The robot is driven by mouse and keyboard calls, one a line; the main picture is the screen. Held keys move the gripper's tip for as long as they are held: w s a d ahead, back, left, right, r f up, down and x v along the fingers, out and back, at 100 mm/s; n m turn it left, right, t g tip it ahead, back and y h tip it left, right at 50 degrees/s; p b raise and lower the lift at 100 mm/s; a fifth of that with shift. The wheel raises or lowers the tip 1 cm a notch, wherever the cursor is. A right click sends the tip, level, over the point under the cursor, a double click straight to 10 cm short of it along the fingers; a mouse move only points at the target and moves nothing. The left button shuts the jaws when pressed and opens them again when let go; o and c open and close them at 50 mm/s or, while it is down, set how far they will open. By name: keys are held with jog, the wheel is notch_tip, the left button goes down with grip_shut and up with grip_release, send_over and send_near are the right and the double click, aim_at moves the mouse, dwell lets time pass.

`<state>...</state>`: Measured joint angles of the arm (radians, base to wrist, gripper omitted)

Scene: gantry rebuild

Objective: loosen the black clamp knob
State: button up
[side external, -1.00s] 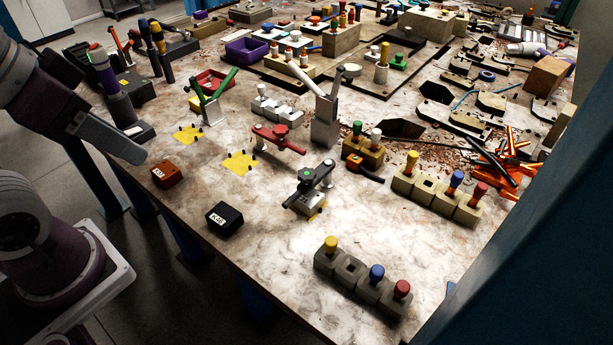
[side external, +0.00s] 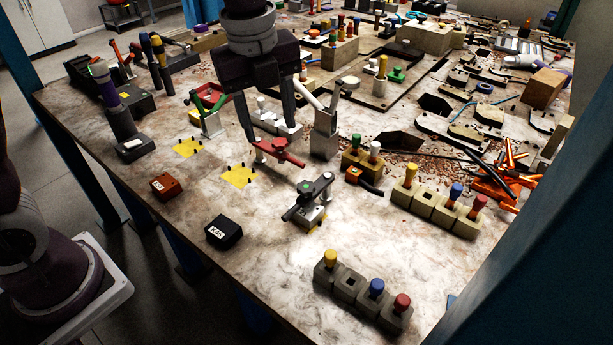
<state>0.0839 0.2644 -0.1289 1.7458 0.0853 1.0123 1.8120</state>
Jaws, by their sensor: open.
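The black clamp (side external: 314,192) sits right of the table's middle on a grey block with yellow at its base. Its small knob (side external: 304,187) shows on top with a green spot. My gripper (side external: 270,136) points down with its fingers spread and nothing between them that it grips. It is behind and to the left of the black clamp, apart from it. Its fingertips are over or beside the red clamp (side external: 277,150); I cannot tell whether they touch it.
A block with a tall pale lever (side external: 325,135) stands close right of my gripper. A black labelled box (side external: 223,232) and a red box (side external: 166,186) lie at front left. Peg blocks (side external: 362,290) stand at front right. Bare tabletop lies in front of the black clamp.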

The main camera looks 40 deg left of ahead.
aim_at(307, 185)
jog(key=w+d+f+m, duration=0.1)
jog(key=f+m, duration=0.1)
jog(key=w+d+f+m+g, duration=0.1)
jog(key=w+f+m, duration=0.1)
jog(key=f+m, duration=0.1)
jog(key=w+d+f+m, duration=0.1)
jog(key=w+f+m, duration=0.1)
jog(key=shift+w+d+f+m, duration=0.1)
jog(key=shift+w+f+m, duration=0.1)
jog(key=shift+f+m, duration=0.15)
notch_tip(307, 185, down, 7)
jog(key=shift+f, duration=0.1)
grip_shut()
